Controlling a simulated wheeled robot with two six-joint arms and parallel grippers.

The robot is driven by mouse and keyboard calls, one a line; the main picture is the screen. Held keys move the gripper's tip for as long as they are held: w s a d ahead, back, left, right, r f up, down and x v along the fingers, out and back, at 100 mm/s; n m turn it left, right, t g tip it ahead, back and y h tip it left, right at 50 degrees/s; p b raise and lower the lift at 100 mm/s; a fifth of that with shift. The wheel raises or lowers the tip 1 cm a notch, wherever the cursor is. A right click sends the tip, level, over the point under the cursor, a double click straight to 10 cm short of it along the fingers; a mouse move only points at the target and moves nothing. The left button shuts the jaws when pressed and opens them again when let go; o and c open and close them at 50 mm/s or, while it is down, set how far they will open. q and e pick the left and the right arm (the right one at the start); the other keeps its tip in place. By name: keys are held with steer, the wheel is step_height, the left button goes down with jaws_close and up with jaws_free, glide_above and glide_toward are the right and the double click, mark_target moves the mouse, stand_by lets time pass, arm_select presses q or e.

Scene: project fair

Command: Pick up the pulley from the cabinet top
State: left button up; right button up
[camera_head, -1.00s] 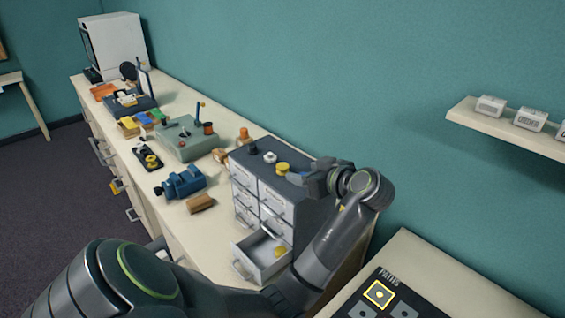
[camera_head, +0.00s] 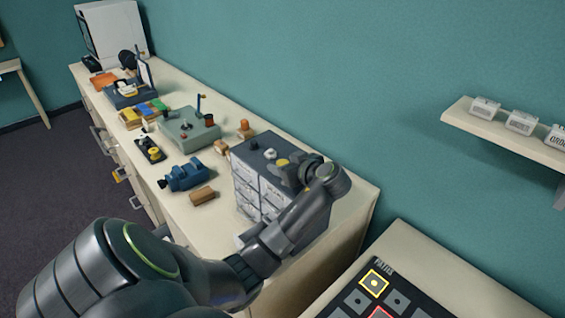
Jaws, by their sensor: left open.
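A small grey drawer cabinet (camera_head: 245,184) stands on the long bench. On its dark top are a black knob-like piece (camera_head: 252,146), a pale grey round piece (camera_head: 270,154) and a yellow round piece (camera_head: 282,162). The yellow piece looks most like the pulley, but its shape is too small to be sure. My left gripper (camera_head: 287,168) is open at the cabinet top, right at the yellow piece and partly covering it. I cannot tell whether the piece lies between the fingers. My right gripper is not in view.
A blue vise (camera_head: 184,176) and a brown block (camera_head: 202,195) lie left of the cabinet. A green-grey device (camera_head: 188,132) stands farther back. A wall shelf (camera_head: 500,137) with pale boxes is at right. My arm hides the cabinet's lower front.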

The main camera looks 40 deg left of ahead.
arm_select(q)
steer(key=shift+c, duration=0.9)
steer(key=c, duration=0.9)
